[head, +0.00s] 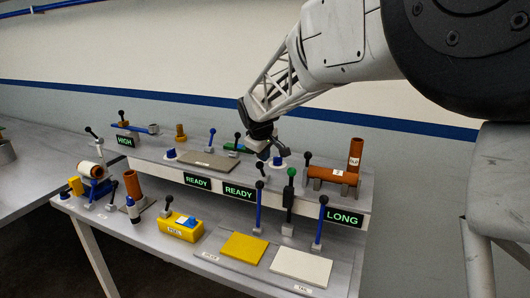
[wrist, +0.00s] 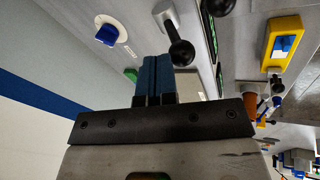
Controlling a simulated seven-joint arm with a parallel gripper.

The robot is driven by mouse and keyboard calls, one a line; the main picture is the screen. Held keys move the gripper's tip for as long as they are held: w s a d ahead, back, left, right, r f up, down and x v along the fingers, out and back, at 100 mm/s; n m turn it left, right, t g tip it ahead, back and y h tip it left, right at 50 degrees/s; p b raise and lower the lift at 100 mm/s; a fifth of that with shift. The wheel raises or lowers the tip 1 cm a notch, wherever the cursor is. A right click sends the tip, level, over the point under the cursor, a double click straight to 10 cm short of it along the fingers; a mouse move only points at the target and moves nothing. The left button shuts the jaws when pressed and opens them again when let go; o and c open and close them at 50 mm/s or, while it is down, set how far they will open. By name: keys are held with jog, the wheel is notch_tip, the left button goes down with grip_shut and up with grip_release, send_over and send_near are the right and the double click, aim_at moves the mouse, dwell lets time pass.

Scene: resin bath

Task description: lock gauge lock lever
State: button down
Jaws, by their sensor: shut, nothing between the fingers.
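My gripper (head: 265,150) hangs over the upper shelf in the head view. In the wrist view its two blue fingers (wrist: 155,75) are together with nothing between them. A black ball-knobbed lever (wrist: 181,54) shows right at the fingertips; I cannot tell whether they touch. In the head view several levers stand on the bench: a blue one with a black knob (head: 259,196) below my gripper, a dark one with a green knob (head: 290,196), and a blue one by the LONG display (head: 319,222). No readable label shows which is the gauge lock lever.
A yellow pad (head: 244,247), a white pad (head: 301,265) and a yellow box (head: 181,227) lie on the lower bench.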

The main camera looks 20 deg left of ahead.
jog(key=shift+s+f, duration=0.15)
jog(key=shift+s, duration=0.25)
jog(key=shift+f, duration=0.1)
dwell(0.3)
jog(key=shift+w+r, duration=0.3)
jog(key=shift+r, duration=0.1)
jog(key=v, duration=1.1)
jog(key=shift+w+d+r, duration=0.25)
jog(key=shift+d+r, duration=0.05)
